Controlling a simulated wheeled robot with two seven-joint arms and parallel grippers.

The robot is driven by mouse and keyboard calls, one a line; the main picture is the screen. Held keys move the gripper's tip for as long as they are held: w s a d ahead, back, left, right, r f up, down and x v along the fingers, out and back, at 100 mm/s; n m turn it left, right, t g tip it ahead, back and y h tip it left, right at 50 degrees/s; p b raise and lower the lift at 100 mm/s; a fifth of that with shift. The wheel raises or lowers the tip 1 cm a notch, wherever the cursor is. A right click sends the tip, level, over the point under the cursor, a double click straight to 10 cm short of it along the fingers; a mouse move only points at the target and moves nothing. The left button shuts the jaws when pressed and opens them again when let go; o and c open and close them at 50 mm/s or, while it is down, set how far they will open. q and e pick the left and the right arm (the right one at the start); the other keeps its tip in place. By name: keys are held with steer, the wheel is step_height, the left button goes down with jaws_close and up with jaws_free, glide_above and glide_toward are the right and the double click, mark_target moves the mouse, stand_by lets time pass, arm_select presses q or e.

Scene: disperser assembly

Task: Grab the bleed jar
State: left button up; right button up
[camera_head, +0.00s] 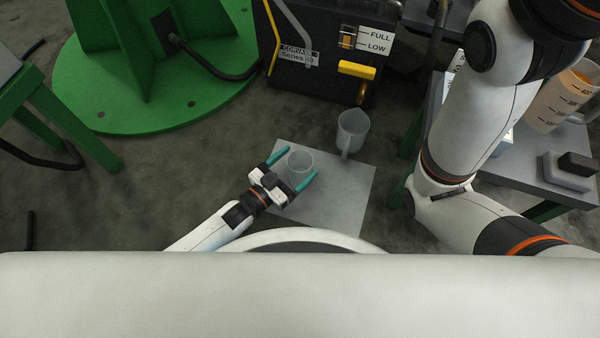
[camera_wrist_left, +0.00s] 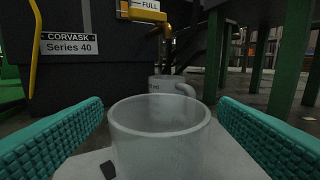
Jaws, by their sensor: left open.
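A clear, open-topped jar (camera_head: 300,162), which looks like the bleed jar, stands upright on a grey mat (camera_head: 345,200) on the floor. My left gripper (camera_head: 302,160) is open, with one teal finger on each side of the jar. In the left wrist view the jar (camera_wrist_left: 160,135) fills the middle between the two fingers, with a visible gap at each side near its rim. A small dark patch shows low on its left side. My right arm shows at the right of the head view, but its gripper is not in view.
A clear jug with a handle (camera_head: 352,130) stands just beyond the jar, near the mat's far edge. A dark machine (camera_head: 320,80) with a yellow handle (camera_head: 357,70) rises behind it. A grey bench (camera_head: 530,165) at right holds a measuring jug of orange liquid (camera_head: 562,103).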

mark_target(308, 154)
arm_select(q)
steer(key=b+x, duration=0.2)
steer(key=x, duration=0.1)
steer(key=shift+w+d, duration=0.1)
steer(key=shift+w+d+r, duration=0.1)
steer(key=shift+w+d, duration=0.05)
steer(key=shift+c, duration=0.4)
steer(key=c, duration=1.2)
steer(key=shift+c, duration=0.2)
